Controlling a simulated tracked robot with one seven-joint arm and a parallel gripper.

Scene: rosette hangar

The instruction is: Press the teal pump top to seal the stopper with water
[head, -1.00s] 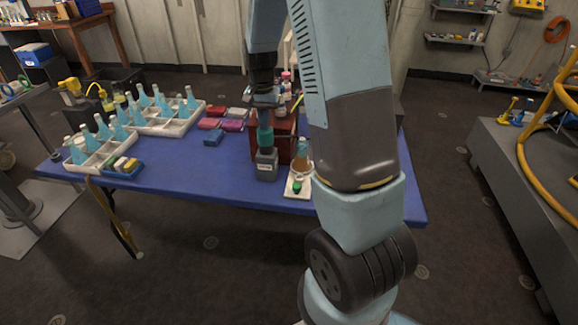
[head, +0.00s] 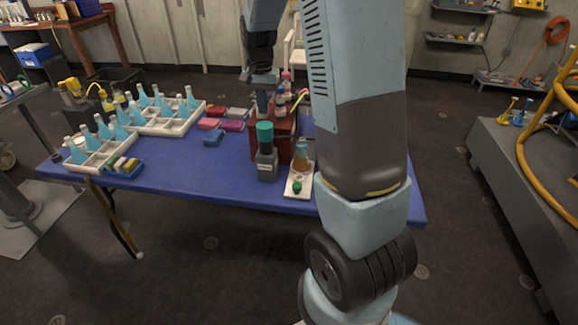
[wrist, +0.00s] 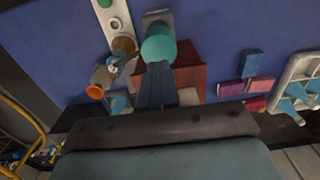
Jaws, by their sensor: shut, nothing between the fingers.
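The teal pump top (head: 264,132) sits on a dark grey square bottle (head: 266,166), which stands upright near the front of the blue table. In the wrist view the teal top (wrist: 159,46) shows just beyond my fingertips. My gripper (head: 262,108) points down, above and slightly behind the teal top in the head view, with its fingers together and empty. The fingers also show in the wrist view (wrist: 156,72). A gap or light contact with the top cannot be told. No separate stopper can be made out, and the water inside the bottle is hidden.
A flask of amber liquid (head: 301,160) stands on a white tray (head: 292,193) just right of the bottle. A dark red box (head: 286,146) with small bottles stands behind. White racks of blue bottles (head: 93,160) fill the left. The table front (head: 200,185) is clear.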

